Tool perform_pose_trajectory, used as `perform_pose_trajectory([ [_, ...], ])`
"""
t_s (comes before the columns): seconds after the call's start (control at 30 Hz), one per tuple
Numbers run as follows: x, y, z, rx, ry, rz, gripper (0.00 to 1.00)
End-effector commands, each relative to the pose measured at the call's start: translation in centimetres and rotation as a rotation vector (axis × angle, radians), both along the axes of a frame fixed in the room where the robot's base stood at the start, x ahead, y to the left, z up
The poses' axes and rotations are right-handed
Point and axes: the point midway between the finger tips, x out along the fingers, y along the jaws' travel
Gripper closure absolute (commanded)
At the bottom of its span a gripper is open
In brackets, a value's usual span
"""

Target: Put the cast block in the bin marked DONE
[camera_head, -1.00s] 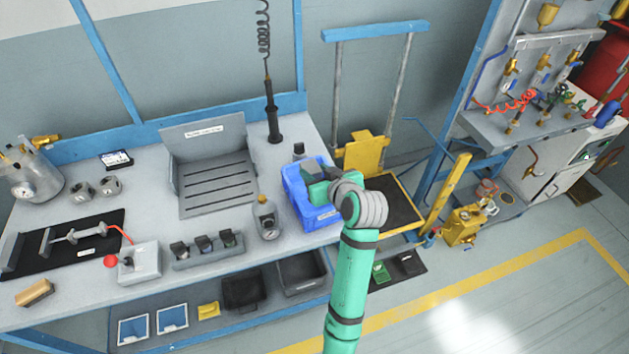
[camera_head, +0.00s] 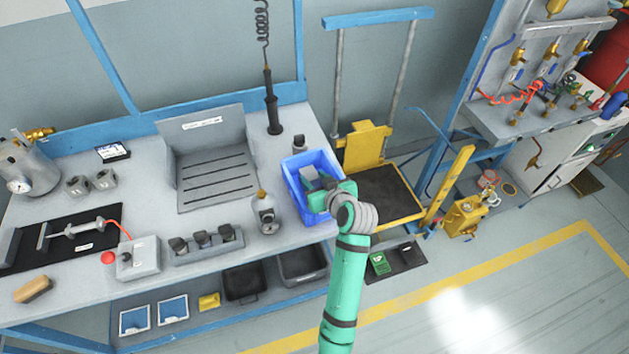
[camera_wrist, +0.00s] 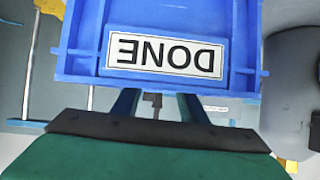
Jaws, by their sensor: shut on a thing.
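The blue bin (camera_head: 298,203) stands at the bench's right end. Its DONE label (camera_wrist: 165,54) shows upside down in the wrist view, on the wall facing the camera. My gripper (camera_head: 318,186) is at the bin, with its fingers reaching down inside past the near rim. In the wrist view the fingers (camera_wrist: 160,104) run behind the bin wall, which hides their tips. My gripper is shut on a grey piece, the cast block (camera_head: 327,180), mostly hidden by the gripper and bin. I cannot tell whether it touches the bin floor.
A bottle with an amber cap (camera_head: 264,214) stands left of the bin, and a small dark-topped bottle (camera_head: 299,146) behind it. A grey slotted tray (camera_head: 216,181) lies further left. A yellow lift platform (camera_head: 387,190) stands close on the right.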

Motion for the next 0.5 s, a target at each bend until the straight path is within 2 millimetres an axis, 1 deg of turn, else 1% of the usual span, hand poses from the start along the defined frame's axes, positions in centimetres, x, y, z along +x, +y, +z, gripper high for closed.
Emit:
perform_pose_trajectory([
  [0.03, -0.02, -0.24, -0.51, 0.0, -0.001, -0.005, 0.99],
  [0.1, -0.02, -0.38, -0.75, 0.0, -0.002, -0.006, 0.99],
  [0.4, 0.0, -0.13, -0.91, 0.0, -0.002, -0.002, 0.99],
  [0.43, -0.02, -0.11, -0.99, -0.001, 0.0, -0.002, 0.56],
  [0.5, -0.02, -0.07, -0.97, 0.0, -0.001, -0.001, 0.42],
])
